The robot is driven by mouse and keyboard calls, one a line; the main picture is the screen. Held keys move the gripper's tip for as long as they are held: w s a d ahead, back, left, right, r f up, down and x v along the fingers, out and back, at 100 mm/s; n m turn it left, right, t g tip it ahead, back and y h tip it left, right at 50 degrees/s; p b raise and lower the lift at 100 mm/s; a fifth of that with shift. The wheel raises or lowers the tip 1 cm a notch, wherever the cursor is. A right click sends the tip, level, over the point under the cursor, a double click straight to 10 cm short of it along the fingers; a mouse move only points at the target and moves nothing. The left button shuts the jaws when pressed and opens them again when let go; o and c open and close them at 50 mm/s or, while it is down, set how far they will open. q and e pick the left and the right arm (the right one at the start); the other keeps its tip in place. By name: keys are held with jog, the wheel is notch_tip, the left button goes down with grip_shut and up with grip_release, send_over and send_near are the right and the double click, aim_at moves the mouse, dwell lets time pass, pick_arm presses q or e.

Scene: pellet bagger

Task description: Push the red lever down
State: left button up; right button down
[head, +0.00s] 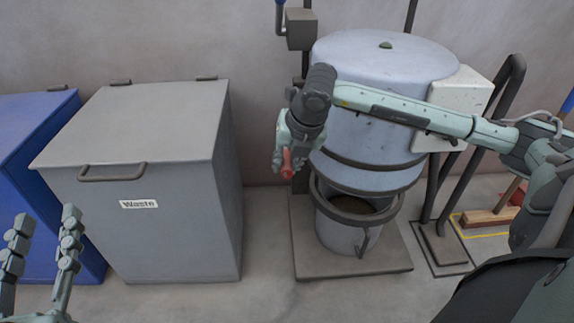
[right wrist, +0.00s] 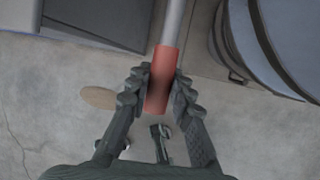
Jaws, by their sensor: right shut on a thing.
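The red lever (head: 287,165) hangs at the left side of the pellet bagger's blue-grey drum (head: 365,130). In the right wrist view its red handle (right wrist: 163,78) sits at the end of a grey rod. My right gripper (right wrist: 160,88) is shut on the red handle, with a finger on each side of it. In the head view this gripper (head: 290,150) covers most of the lever, and the lever's pivot is hidden. My left gripper (head: 45,232) is at the lower left corner, fingers apart and empty, far from the lever.
A grey bin (head: 160,210) labelled "Waste" stands left of the bagger, with a blue bin (head: 30,130) beyond it. A bucket (head: 345,232) stands under the drum inside a ring. A broom (head: 490,217) is at the right. The floor in front is clear.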

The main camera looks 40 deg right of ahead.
jog(key=shift+a+f, duration=0.15)
jog(key=shift+f, duration=0.15)
jog(key=shift+s, duration=0.1)
jog(key=c, duration=1.4)
grip_release()
jog(key=shift+f, duration=0.15)
jog(key=shift+o, duration=0.4)
jog(key=shift+r, duration=0.2)
jog(key=shift+r, duration=0.3)
jog(key=v, duration=1.1)
